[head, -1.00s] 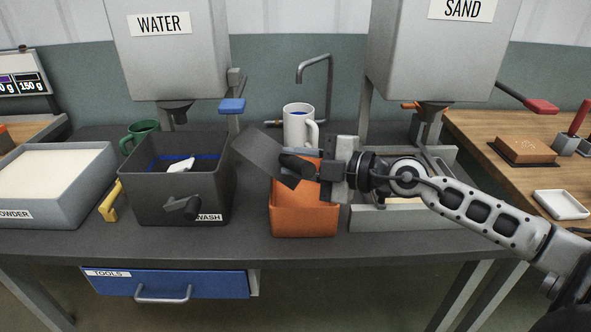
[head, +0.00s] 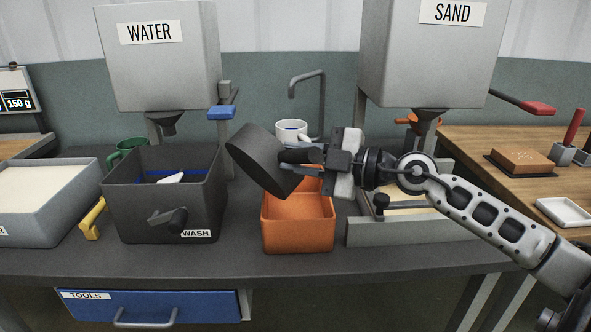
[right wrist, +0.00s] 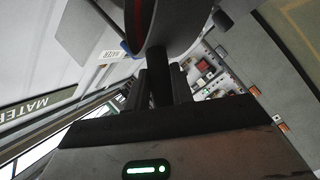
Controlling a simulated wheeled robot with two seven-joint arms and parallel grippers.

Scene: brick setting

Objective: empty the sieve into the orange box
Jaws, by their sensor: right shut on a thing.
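The sieve (head: 262,160) is a dark grey round drum, tilted, above the left back edge of the orange box (head: 298,238). My right gripper (head: 300,168) is shut on the sieve's handle and holds it up in the air. In the right wrist view the sieve (right wrist: 180,22) shows at the top, with its handle running down between the fingers. The orange box stands on the dark bench, and the inside that shows looks empty. The inside of the sieve is hidden in the head view. My left gripper is not in view.
The dark wash bin (head: 160,215) stands left of the orange box, and a grey sand tray (head: 400,232) stands right of it. A white mug (head: 291,130) is behind. The water hopper (head: 160,70) and sand hopper (head: 425,65) hang above. A yellow-handled thing (head: 93,218) lies by the wash bin.

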